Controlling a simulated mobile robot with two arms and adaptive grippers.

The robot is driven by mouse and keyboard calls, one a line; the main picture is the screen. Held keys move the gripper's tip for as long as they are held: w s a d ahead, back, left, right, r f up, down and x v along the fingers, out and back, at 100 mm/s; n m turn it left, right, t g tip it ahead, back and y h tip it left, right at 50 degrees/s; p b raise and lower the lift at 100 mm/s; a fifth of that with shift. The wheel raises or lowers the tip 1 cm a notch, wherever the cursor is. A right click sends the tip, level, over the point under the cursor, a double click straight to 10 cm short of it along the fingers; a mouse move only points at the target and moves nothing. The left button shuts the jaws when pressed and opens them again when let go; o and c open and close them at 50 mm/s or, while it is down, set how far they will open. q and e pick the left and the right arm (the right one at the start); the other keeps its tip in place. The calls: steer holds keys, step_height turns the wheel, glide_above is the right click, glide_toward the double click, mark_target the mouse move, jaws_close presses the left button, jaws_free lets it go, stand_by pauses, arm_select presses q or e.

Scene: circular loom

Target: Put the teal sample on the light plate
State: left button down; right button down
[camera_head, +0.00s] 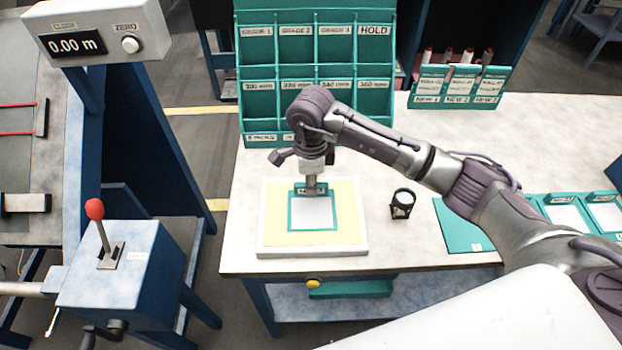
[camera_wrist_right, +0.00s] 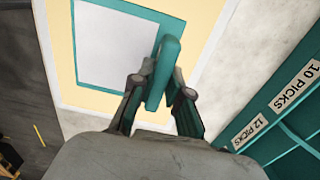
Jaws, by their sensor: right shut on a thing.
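The teal sample (camera_head: 312,211) is a teal frame around a white square. It is over the middle of the light plate (camera_head: 347,240), which has a pale yellow top and a white rim. My right gripper (camera_head: 311,187) is shut on the teal tab at the sample's far edge. In the right wrist view the tab (camera_wrist_right: 164,60) stands between the two fingers (camera_wrist_right: 160,88). The sample looks flat and roughly square to the plate. I cannot tell whether it touches the plate. My left gripper is out of view.
A teal pigeonhole rack (camera_head: 316,70) stands behind the plate. A small black loupe (camera_head: 402,204) is right of it. A teal mat (camera_head: 458,228) and other framed samples (camera_head: 565,217) lie further right. A blue lever stand (camera_head: 125,260) is at the left.

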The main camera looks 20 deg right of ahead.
steer(key=shift+f, duration=0.2)
steer(key=c, duration=1.1)
jaws_free()
steer(key=shift+c, duration=0.2)
steer(key=shift+r, duration=0.1)
steer(key=shift+r, duration=0.2)
step_height(320, 180, up, 12)
steer(key=b, duration=0.4)
